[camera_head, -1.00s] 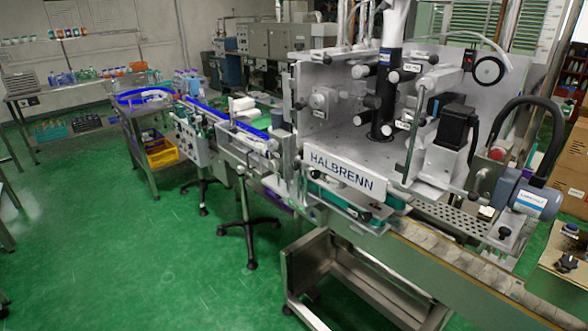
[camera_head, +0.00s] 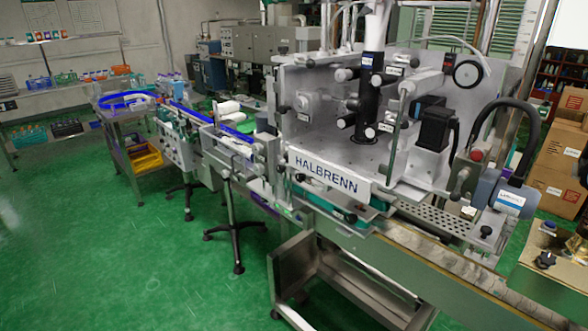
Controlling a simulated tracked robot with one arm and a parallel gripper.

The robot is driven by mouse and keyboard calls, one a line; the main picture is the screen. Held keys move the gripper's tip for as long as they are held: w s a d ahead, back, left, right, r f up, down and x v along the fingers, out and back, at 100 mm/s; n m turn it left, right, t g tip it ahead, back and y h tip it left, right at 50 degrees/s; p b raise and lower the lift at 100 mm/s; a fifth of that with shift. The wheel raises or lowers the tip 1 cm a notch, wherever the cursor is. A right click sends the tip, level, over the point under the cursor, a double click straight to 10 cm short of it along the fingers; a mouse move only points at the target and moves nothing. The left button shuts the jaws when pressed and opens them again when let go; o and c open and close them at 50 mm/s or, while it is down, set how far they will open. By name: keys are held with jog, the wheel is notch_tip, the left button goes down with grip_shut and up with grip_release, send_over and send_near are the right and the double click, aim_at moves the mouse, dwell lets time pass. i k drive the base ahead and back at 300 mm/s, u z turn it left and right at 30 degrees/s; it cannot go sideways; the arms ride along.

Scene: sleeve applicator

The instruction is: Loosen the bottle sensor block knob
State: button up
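The sleeve applicator (camera_head: 332,178), a grey machine with a HALBRENN plate, stands right of centre. Several black knobs show on it, one on a bracket at the right end of the conveyor (camera_head: 486,231) and others along the front edge near the plate. I cannot tell which of them belongs to the bottle sensor block, as the labels are too small to read.
A conveyor (camera_head: 440,262) runs from the machine to the lower right. A bottle line with blue rails (camera_head: 190,113) leads off to the left. Cardboard boxes (camera_head: 556,165) stand at the right. The green floor (camera_head: 90,230) at left is clear.

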aim_at(281, 168)
jog(key=u, duration=0.4)
jog(key=i, duration=1.2)
jog(key=u, duration=0.5)
jog(key=i, duration=0.9)
jog(key=z, duration=0.15)
